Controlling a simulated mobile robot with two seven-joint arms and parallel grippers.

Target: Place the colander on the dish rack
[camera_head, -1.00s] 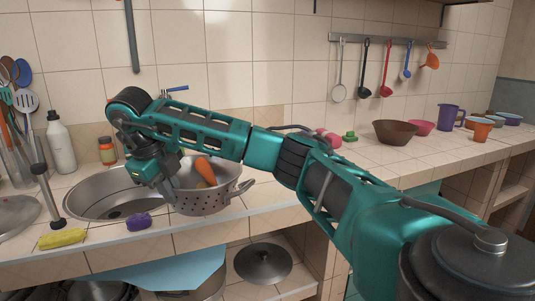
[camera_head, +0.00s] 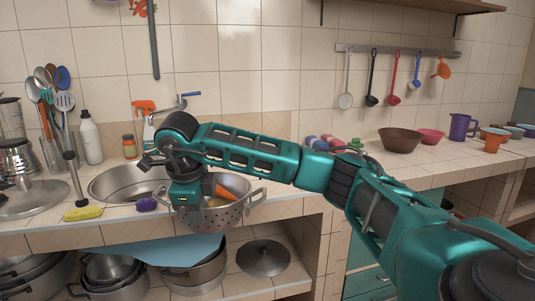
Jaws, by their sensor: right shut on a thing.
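The metal colander (camera_head: 228,216) has holes in its side and loop handles. It holds an orange carrot (camera_head: 222,191) and other contents that are partly hidden. It is at the counter's front edge, right of the sink, and overlaps the tiled front face in the camera_head view. My right gripper (camera_head: 188,212) is shut on the colander's left side. Its fingertips are mostly hidden by the wrist. My left gripper is out of view. I see no dish rack.
A round sink (camera_head: 118,183) lies left of the colander. A purple sponge (camera_head: 147,204) and yellow sponge (camera_head: 83,213) lie near the front edge. A spray bottle (camera_head: 147,130) stands behind the sink. A brown bowl (camera_head: 400,140) stands at the right. Pots sit on the shelf below.

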